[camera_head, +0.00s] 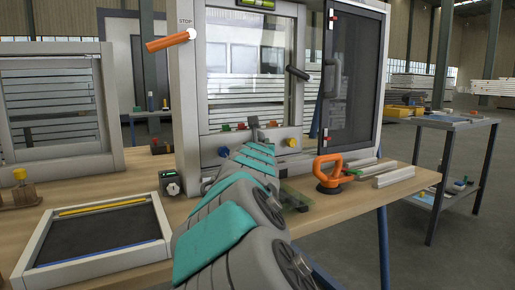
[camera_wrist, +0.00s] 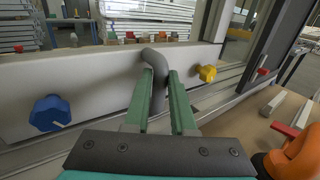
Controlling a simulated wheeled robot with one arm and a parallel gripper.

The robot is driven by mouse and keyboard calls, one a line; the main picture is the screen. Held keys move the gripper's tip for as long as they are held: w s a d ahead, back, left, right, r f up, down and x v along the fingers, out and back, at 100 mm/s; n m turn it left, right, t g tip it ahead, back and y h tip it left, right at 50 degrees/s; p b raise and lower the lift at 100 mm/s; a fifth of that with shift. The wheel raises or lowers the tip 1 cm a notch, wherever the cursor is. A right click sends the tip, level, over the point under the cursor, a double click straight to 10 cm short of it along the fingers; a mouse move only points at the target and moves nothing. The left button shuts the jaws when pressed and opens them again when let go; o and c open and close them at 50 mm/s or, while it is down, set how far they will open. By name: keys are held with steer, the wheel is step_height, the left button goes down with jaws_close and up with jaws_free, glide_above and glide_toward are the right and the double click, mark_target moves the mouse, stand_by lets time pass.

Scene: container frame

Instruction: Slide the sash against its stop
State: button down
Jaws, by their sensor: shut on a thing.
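The window frame (camera_head: 186,100) stands upright on the bench, with a clear glazed pane (camera_head: 232,88) at left and a dark panel (camera_head: 352,80) at right. I cannot tell which part is the sliding sash. In the wrist view, my gripper (camera_wrist: 160,82) has its green fingers closed around a bent dark grey handle (camera_wrist: 153,58) at the pale lower rail (camera_wrist: 85,75). A blue knob (camera_wrist: 48,113) is left of the fingers and a yellow knob (camera_wrist: 207,73) right. In the head view, a STOP label sits beside an orange lever (camera_head: 167,43) at the upper left. My arm hides the fingers there.
An orange suction lifter (camera_head: 333,175) and pale profile pieces (camera_head: 394,176) lie on the bench at right. A framed tray (camera_head: 160,243) lies at front left, and another window frame (camera_head: 103,100) stands behind it. A side table (camera_head: 456,121) stands at right.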

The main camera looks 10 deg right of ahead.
steer(key=d+b, duration=0.1)
steer(key=d, duration=0.1)
steer(key=w+d+b, duration=0.1)
steer(key=d, duration=0.2)
steer(key=w+d+b, duration=0.1)
steer(key=d+b, duration=0.1)
steer(key=shift+w+d, duration=0.2)
steer(key=c, duration=0.8)
jaws_free()
steer(key=shift+o, duration=0.2)
steer(key=shift+s, duration=0.15)
steer(key=b+v, duration=0.2)
steer(key=v, duration=0.5)
steer(key=shift+s+b, duration=0.3)
steer(key=shift+b, duration=0.1)
steer(key=shift+a, duration=0.15)
